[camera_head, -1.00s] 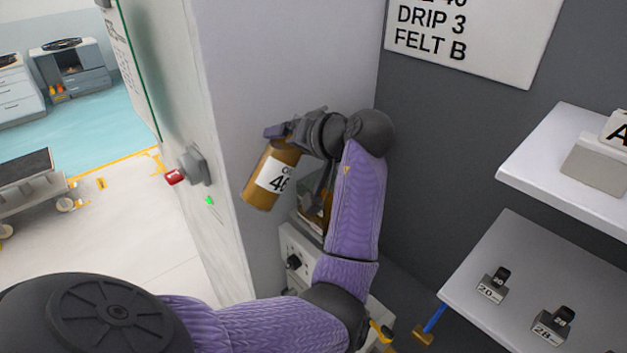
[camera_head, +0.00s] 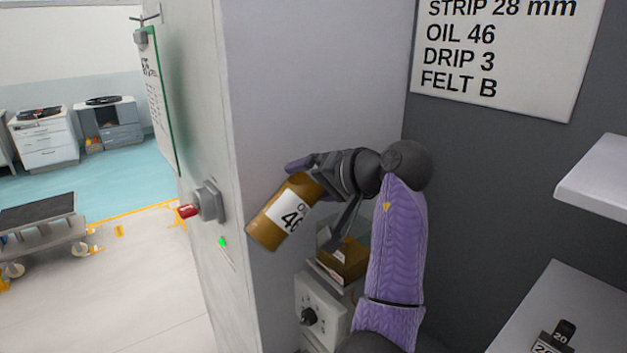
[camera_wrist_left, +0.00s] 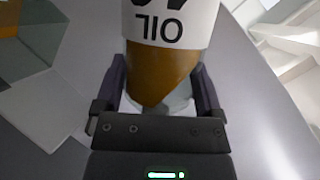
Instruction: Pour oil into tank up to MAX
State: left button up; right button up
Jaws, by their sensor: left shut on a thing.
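My left gripper (camera_head: 308,172) is shut on an amber oil bottle (camera_head: 266,230) with a white label ending in 46. The bottle is tilted, its base toward the lower left and its top at the gripper. In the left wrist view the bottle (camera_wrist_left: 160,65) sits between the two fingers (camera_wrist_left: 160,88), its label reading OIL upside down. An amber box-like container (camera_head: 350,262), probably the tank, stands below and right of the bottle, partly hidden by my arm. The bottle is apart from it. No MAX mark is readable. My right gripper is not in view.
A pale wall panel (camera_head: 310,80) stands close behind the bottle. Below the container is a white unit with a black knob (camera_head: 309,316). A sign (camera_head: 490,50) reads OIL 46. Shelves (camera_head: 560,300) are at right. A red-tipped switch (camera_head: 188,210) is on the left wall edge.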

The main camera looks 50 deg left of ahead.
pick_arm(q)
jog(key=shift+s+f+m+g, duration=0.15)
jog(key=shift+f+m+g, duration=0.25)
jog(key=shift+f+m, duration=0.1)
dwell(2.0)
jog(key=shift+f+m+p, duration=0.25)
jog(key=shift+m+p, duration=0.05)
jog(key=shift+p, duration=0.1)
jog(key=shift+f+g+y, duration=0.25)
jog(key=shift+g+y, duration=0.05)
dwell(1.7)
jog(key=shift+f+m+g+p, duration=0.3)
jog(key=shift+m+p, duration=0.1)
jog(key=shift+p, duration=0.3)
jog(key=shift+f, duration=0.35)
dwell(1.2)
